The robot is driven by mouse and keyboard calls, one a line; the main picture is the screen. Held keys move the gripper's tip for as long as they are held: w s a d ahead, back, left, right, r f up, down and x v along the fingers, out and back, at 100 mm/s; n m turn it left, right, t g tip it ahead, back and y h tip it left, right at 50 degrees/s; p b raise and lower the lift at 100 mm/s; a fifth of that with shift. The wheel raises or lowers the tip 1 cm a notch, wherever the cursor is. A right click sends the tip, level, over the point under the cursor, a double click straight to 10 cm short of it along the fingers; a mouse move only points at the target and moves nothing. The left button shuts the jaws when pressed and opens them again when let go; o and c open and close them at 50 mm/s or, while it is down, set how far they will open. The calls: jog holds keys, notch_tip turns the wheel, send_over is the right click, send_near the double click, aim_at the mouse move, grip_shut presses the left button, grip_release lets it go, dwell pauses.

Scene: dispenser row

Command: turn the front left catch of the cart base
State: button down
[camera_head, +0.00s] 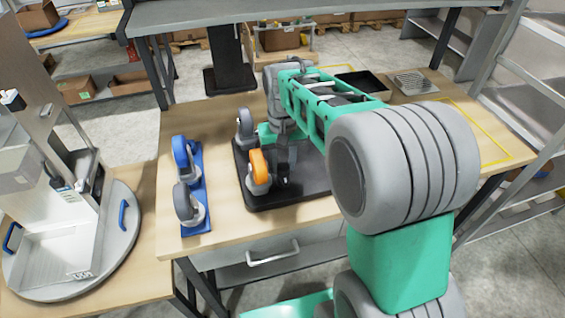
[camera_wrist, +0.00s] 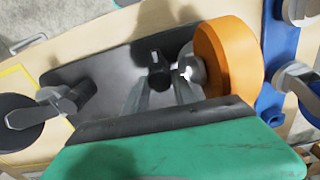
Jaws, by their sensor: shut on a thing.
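The cart base (camera_head: 300,194) is a dark plate lying on the wooden table. It carries an orange-wheeled caster (camera_head: 259,168) at its front left and a grey-wheeled caster (camera_head: 245,128) behind that. In the wrist view the orange wheel (camera_wrist: 227,58) is right of my gripper (camera_wrist: 158,82). Its two fingers are shut on a small black catch (camera_wrist: 155,60), beside the caster's metal fork. Part of the catch is hidden behind the fingers. In the head view my gripper (camera_head: 285,172) is low over the plate, and my arm hides the plate's right side.
A blue tray (camera_head: 196,228) with two casters lies left of the base. A black tray (camera_head: 364,84) and a grey grate (camera_head: 413,84) are at the back right. A round turntable (camera_head: 118,238) stands far left. The table's back right is mostly clear.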

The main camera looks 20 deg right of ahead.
aim_at(283, 166)
jog(key=shift+r+n, duration=0.1)
jog(key=shift+n, duration=0.3)
jog(key=c, duration=1)
grip_release()
notch_tip(283, 166, up, 8)
jog(key=shift+f+b, duration=0.15)
jog(key=shift+b, duration=0.4)
jog(key=s+f+t, duration=0.1)
jog(key=s, duration=0.3)
jog(key=s+f+t, duration=0.1)
jog(key=s+f, duration=0.1)
jog(key=s, duration=0.3)
jog(key=s+f+t, duration=0.1)
jog(key=s+f, duration=0.1)
jog(key=s, duration=0.3)
jog(key=shift+f+t, duration=0.15)
jog(key=shift+t, duration=0.25)
